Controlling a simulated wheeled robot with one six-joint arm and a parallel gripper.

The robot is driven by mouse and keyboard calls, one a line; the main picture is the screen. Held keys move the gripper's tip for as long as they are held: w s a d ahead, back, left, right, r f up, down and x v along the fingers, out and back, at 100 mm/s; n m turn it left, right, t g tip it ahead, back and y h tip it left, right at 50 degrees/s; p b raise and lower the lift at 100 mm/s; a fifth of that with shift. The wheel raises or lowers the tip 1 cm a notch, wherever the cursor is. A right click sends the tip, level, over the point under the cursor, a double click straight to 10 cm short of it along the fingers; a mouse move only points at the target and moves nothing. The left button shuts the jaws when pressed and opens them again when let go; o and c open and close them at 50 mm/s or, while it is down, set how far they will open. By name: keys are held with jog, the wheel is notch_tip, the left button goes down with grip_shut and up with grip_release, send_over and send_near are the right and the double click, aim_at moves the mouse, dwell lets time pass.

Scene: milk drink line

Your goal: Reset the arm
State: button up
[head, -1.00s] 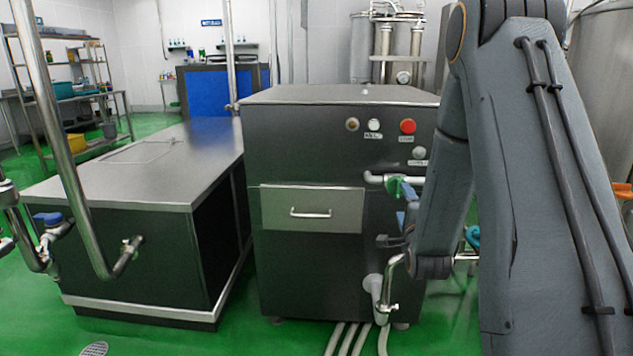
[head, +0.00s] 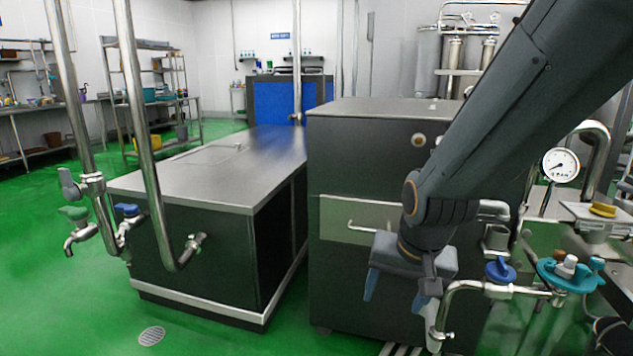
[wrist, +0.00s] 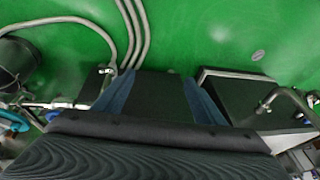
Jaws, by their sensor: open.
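My gripper (head: 398,290) hangs from my grey arm in front of the dark machine cabinet (head: 350,285). Its two blue fingers point downward and stand apart, with nothing between them. In the wrist view, my gripper (wrist: 152,92) shows its fingers spread wide with a dark surface behind them. My arm hides much of the cabinet's right side.
Pipes with a blue valve (head: 500,270) and a teal valve (head: 568,272) stand close to the right of my gripper. A steel-topped cabinet (head: 215,165) is at the left, with bent pipes before it. Hoses (wrist: 130,40) lie on the green floor.

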jog(key=s+a+r+n+g+p, duration=0.1)
jog(key=s+r+n+g, duration=0.15)
jog(key=s, duration=0.45)
jog(key=s+a+r+n+g, duration=0.1)
jog(key=s+a+n+g, duration=0.15)
jog(key=s, duration=0.45)
jog(key=d+r+m+t+p, duration=0.1)
jog(key=d+r+p, duration=0.4)
jog(key=p, duration=0.8)
jog(key=shift+w+d+r+m+h, duration=0.3)
jog(key=shift+d+r+m, duration=0.15)
jog(key=shift+d, duration=1.15)
